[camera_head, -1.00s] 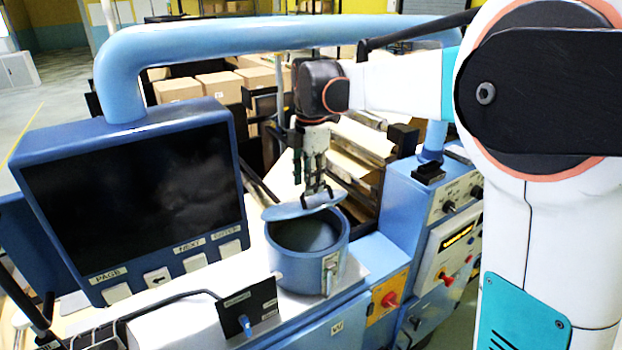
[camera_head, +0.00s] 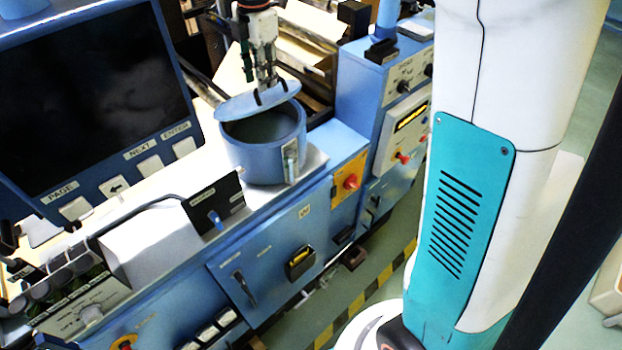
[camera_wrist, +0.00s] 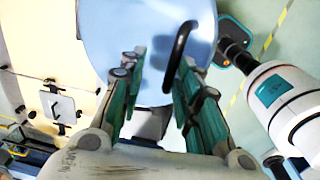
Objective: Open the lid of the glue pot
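The glue pot (camera_head: 262,160) is a round blue pot on the machine's top, and its dark inside shows at the front. Its light-blue lid (camera_head: 232,107) is tilted up above the back of the rim. In the wrist view the lid (camera_wrist: 115,35) is a large pale disc with a dark bar handle (camera_wrist: 179,50). My gripper (camera_head: 268,88) is over the lid. In the wrist view my gripper (camera_wrist: 156,75) has its fingers apart, with the handle close to the right finger. I cannot tell whether they touch.
A dark screen (camera_head: 90,95) with labelled buttons stands left of the pot. A small black panel (camera_head: 213,203) is in front of it. A blue control cabinet (camera_head: 365,100) with knobs stands to the right. Open floor (camera_head: 375,275) lies in front of the machine.

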